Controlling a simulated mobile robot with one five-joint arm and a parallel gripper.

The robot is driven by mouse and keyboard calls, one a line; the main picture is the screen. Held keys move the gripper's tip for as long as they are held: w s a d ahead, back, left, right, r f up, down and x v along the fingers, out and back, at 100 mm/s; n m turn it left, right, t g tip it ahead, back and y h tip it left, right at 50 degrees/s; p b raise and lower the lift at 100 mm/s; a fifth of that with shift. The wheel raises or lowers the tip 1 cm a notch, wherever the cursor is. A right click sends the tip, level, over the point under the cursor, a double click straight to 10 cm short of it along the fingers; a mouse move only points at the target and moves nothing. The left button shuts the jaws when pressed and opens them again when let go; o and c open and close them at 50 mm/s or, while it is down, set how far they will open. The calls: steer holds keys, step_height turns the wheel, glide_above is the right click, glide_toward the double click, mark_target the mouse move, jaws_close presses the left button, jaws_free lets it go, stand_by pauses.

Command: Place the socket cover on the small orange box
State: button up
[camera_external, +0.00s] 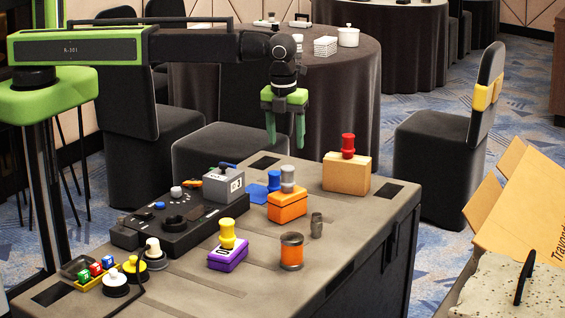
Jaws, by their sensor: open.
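The small orange box (288,206) stands on the grey worktop, with a grey round-topped peg (288,180) on it. I cannot tell for sure which piece is the socket cover. A flat blue piece (257,193) with a blue knob (274,180) lies just left of the box. A small dark grey cylinder (316,225) stands to its right. My gripper (285,142) has green fingers pointing down. It is open and empty, in the air above the far part of the worktop, apart from the box.
A tan box (346,173) with a red knob stands at the back right. A purple box (228,258) with a yellow knob and an orange cylinder (291,251) stand nearer. A black control panel (175,220) is at left. The worktop's right front (350,245) is clear.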

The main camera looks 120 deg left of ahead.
steer(key=s+d+n, duration=0.8)
steer(key=d, duration=0.5)
steer(key=s+d+n+h, duration=0.1)
steer(key=s+d+n, duration=0.7)
steer(key=d, duration=0.5)
steer(key=shift+s+d+f, duration=0.15)
steer(key=shift+s+d, duration=0.25)
